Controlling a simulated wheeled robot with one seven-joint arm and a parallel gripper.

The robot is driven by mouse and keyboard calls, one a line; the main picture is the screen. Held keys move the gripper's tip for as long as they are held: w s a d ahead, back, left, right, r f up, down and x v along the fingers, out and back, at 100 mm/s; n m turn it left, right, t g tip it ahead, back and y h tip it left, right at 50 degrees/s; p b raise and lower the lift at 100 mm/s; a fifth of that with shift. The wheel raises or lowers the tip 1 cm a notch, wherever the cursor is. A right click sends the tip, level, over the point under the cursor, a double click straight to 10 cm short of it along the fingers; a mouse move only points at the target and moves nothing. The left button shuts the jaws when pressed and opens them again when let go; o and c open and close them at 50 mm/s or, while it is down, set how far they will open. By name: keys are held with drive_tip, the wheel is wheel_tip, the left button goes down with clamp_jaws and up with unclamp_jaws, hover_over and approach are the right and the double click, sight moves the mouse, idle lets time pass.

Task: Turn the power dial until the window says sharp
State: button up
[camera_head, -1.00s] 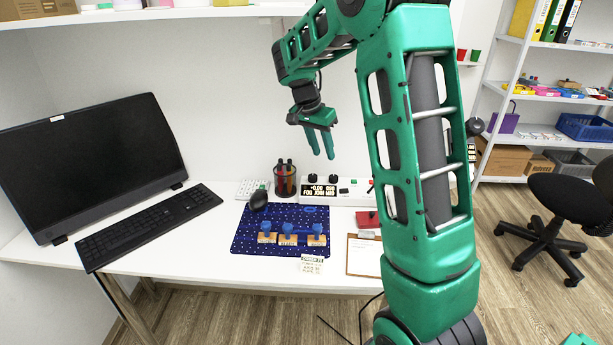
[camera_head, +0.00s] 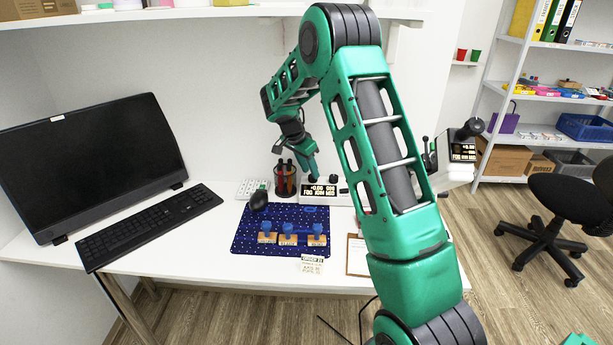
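A white box (camera_head: 343,196) with a small dark display window (camera_head: 320,190) stands at the back of the desk. The window shows two rows of pale text, too small to read surely; I cannot make out "sharp". A dark knob (camera_head: 333,179) shows on the box's top, right of my fingers. I cannot tell which knob is the power dial. My gripper (camera_head: 314,176) points down at the box's left top, where another knob was visible before. The fingers cover that spot. Whether they touch or grip the knob, and how far apart they are, is not clear.
Another device with a lit display (camera_head: 462,152) stands at right. My arm hides the box's right side.

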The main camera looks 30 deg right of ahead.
drive_tip(key=shift+x, duration=1.2)
